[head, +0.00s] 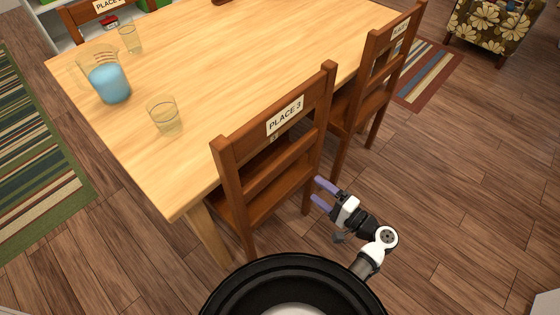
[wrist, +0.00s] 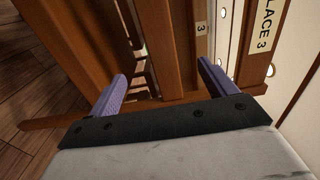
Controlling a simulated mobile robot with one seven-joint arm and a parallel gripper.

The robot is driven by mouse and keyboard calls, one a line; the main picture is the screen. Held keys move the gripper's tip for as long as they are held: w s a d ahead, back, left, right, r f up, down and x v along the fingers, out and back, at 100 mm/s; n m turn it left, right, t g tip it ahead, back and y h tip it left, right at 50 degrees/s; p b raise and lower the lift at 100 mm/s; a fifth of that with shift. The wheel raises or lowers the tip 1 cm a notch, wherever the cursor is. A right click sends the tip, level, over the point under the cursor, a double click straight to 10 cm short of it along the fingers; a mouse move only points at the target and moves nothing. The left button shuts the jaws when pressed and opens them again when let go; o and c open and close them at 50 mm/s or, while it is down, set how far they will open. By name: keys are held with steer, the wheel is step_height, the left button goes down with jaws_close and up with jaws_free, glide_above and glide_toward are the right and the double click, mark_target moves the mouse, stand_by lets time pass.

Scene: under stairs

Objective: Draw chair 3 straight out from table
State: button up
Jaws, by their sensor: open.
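Chair 3 (head: 272,166) is a brown wooden chair with a white "PLACE 3" label (head: 285,116) on its top rail. It stands upright at the near side of the light wooden table (head: 210,90), its seat partly under the edge. My gripper (head: 320,190) has purple fingers and is open, low and just right of the chair's right back post in the head view. In the wrist view my gripper (wrist: 162,85) points at brown wooden chair parts (wrist: 166,50), with the label (wrist: 270,38) at upper right. I cannot tell whether the fingers touch the wood.
Another brown chair (head: 372,95) stands right of chair 3, and one (head: 85,12) is at the far end. A blue-filled pitcher (head: 108,78) and two glasses (head: 163,115) are on the table. A patterned armchair (head: 495,30) stands far right.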

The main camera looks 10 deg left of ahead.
mark_target(284, 165)
steer(key=b+x, duration=0.1)
steer(key=x, duration=1.4)
steer(key=shift+w+a, duration=0.1)
steer(key=shift+a, duration=0.1)
jaws_close()
